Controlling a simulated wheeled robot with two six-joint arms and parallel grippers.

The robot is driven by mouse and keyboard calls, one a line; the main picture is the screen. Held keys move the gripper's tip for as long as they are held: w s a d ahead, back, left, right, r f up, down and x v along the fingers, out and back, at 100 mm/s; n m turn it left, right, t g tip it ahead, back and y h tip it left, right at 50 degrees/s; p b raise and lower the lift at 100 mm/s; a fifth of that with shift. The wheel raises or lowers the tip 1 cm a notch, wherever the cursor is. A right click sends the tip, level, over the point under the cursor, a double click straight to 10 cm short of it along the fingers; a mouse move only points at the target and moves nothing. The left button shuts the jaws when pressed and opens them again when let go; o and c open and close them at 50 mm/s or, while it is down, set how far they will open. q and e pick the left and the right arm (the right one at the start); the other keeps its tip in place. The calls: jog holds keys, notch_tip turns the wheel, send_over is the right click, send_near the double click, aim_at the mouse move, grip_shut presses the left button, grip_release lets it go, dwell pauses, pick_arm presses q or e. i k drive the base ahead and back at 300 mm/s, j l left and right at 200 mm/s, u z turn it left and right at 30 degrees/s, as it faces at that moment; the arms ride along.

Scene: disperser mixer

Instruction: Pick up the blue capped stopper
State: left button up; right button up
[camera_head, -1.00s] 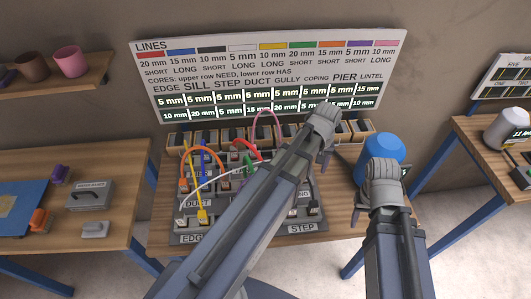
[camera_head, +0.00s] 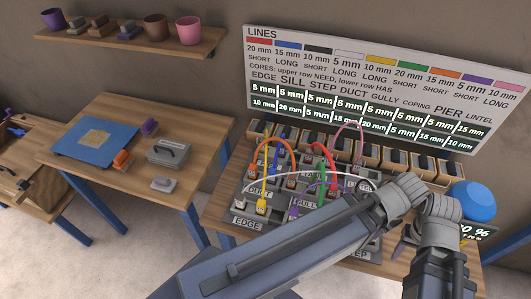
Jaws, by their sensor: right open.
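A rounded blue cap (camera_head: 474,200), the only thing here that looks like the blue capped stopper, is at the right end of the middle table. Its lower part is hidden behind my right arm and a dark display. My right gripper (camera_head: 440,208) is in front of it and to its left in the picture, open, with no object seen in it. I cannot tell the gap in depth. My left arm crosses the lower middle, and its end (camera_head: 405,192) is close beside the right one in the picture. Its jaws cannot be made out.
A grey panel (camera_head: 250,222) with coloured cables fills the middle table, partly behind my arm. A row of wooden blocks stands behind it, below a sign (camera_head: 375,85). The left table (camera_head: 110,107) holds a blue mat and small items. A shelf (camera_head: 150,50) holds pots.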

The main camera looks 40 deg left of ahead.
aim_at(283, 148)
jog(key=u, duration=1.35)
